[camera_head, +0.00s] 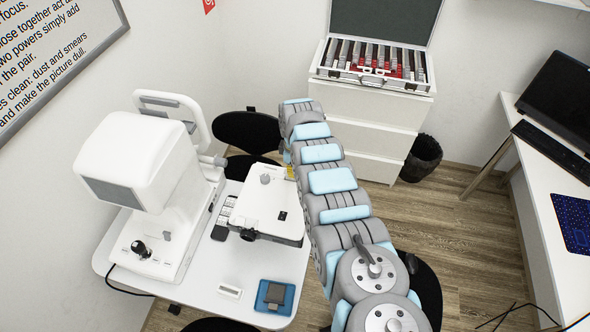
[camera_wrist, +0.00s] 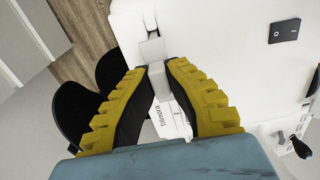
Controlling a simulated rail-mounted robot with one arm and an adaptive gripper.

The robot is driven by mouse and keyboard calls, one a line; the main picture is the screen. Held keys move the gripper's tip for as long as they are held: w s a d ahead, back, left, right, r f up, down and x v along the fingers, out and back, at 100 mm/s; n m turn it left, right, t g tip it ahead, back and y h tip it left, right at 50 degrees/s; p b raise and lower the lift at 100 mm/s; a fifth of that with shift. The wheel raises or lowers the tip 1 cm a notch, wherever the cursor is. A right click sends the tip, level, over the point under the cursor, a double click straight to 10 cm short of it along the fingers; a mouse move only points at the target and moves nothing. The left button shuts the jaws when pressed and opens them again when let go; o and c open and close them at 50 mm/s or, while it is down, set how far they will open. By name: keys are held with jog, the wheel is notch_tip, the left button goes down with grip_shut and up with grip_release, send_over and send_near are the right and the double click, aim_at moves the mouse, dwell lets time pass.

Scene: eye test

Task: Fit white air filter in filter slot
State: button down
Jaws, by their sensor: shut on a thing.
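My gripper (camera_wrist: 157,68) has two yellow-backed, black-padded fingers. Their tips are closed on a small white-grey piece, taken as the white air filter (camera_wrist: 153,49), at the edge of a white instrument (camera_wrist: 225,45). Whether the piece touches or enters the instrument I cannot tell. In the head view my arm hides most of the gripper; only a bit of yellow shows beside the far right edge of the flat white instrument (camera_head: 262,208). The filter slot cannot be made out in either view.
The white table (camera_head: 190,302) also holds a large white eye-test device (camera_head: 150,165), a small white holder (camera_head: 230,291) and a blue tray (camera_head: 262,304) with a grey block. Black stools (camera_head: 247,130) stand behind. A lens case (camera_head: 375,78) sits on drawers.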

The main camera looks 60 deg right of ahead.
jog(key=shift+f+b, duration=1.4)
jog(key=shift+f, duration=0.25)
jog(key=c, duration=1.2)
grip_release()
jog(key=shift+o, duration=0.2)
jog(key=shift+r, duration=0.1)
jog(key=shift+r, duration=5.9)
